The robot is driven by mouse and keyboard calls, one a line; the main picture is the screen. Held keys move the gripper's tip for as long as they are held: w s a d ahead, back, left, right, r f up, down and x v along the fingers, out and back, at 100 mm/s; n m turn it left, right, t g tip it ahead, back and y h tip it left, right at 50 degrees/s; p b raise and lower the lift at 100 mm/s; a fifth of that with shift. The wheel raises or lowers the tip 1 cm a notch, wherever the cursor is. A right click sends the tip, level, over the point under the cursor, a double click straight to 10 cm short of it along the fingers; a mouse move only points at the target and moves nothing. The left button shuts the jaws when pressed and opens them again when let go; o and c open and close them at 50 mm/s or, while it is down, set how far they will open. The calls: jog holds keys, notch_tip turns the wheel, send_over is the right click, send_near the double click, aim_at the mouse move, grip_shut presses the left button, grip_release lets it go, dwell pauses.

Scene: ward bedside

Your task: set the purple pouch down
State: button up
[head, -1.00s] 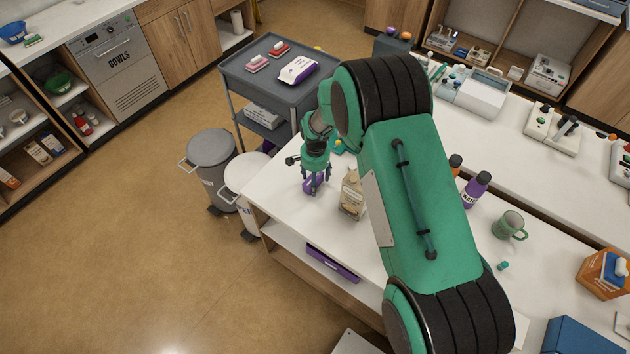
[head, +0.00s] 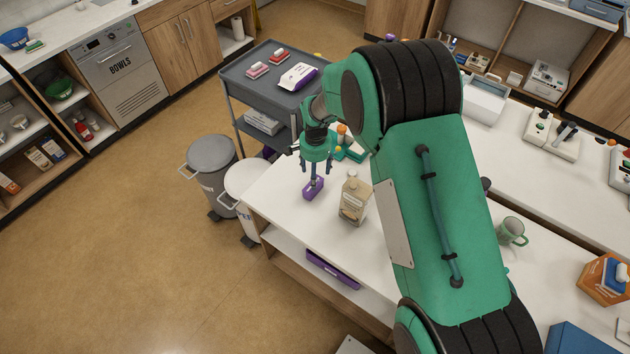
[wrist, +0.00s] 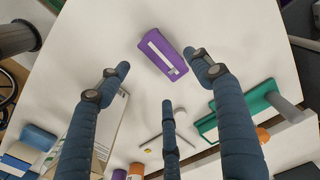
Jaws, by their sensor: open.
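The purple pouch (head: 313,189) rests on the white counter near its left end. In the wrist view the purple pouch (wrist: 163,54) lies flat with a pale label strip facing up. My gripper (head: 315,174) is above it, pointing down. In the wrist view my gripper (wrist: 160,90) has its fingers spread wide and empty. The pouch lies beyond the fingertips, closest to the right one, with bare counter between the fingers.
A beige carton (head: 354,200) stands just right of the pouch. A green item (wrist: 235,110) lies on the counter behind it. The white counter (head: 275,190) has a free edge at the left, with bins (head: 211,160) below. A grey cart (head: 262,82) stands beyond.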

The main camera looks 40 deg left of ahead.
jog(key=shift+r, duration=1.9)
